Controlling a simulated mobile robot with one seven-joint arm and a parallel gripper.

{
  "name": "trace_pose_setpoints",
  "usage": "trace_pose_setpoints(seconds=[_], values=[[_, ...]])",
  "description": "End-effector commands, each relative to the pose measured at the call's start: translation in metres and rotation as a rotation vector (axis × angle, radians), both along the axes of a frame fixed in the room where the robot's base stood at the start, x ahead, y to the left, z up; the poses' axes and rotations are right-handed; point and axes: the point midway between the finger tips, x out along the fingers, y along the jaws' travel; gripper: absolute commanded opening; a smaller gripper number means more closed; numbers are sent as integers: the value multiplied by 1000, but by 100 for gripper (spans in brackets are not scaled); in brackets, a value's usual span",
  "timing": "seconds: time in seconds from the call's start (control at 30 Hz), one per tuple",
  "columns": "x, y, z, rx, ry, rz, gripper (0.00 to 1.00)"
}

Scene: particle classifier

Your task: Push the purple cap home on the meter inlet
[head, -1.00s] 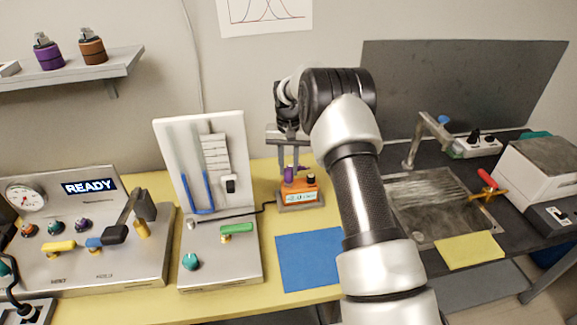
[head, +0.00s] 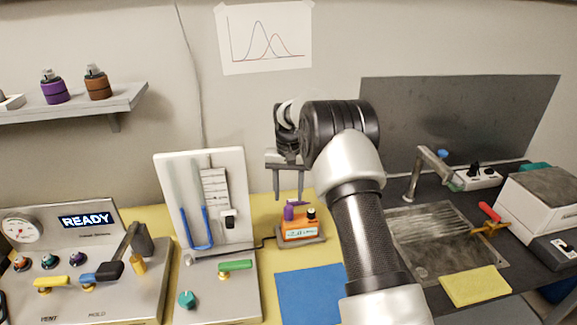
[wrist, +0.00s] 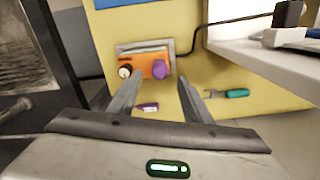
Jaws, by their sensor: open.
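The meter is an orange unit (head: 300,232) with a lit display, in a grey holder on the yellow bench. It also shows in the wrist view (wrist: 152,66). The purple cap (head: 289,212) stands upright at its top left, and shows as a round top in the wrist view (wrist: 161,70). I cannot tell how deep the cap sits. My gripper (head: 289,195) is open and empty above the meter, fingers pointing down, apart from the cap. The wrist view shows both fingers (wrist: 160,97) spread.
A small purple piece (wrist: 147,107) lies behind the meter. A teal-handled wrench (wrist: 236,93) lies nearby. The manometer panel (head: 205,205) stands left of the meter; a blue mat (head: 310,291) lies in front. A sink (head: 440,235) is to the right.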

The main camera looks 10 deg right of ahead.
Motion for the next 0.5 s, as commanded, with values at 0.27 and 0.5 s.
trace_pose_setpoints(seconds=[0.27, 0.5], values=[[1, 0, 72, -1, -5, 1, 45], [1, 0, 115, -1, -2, 1, 45]])
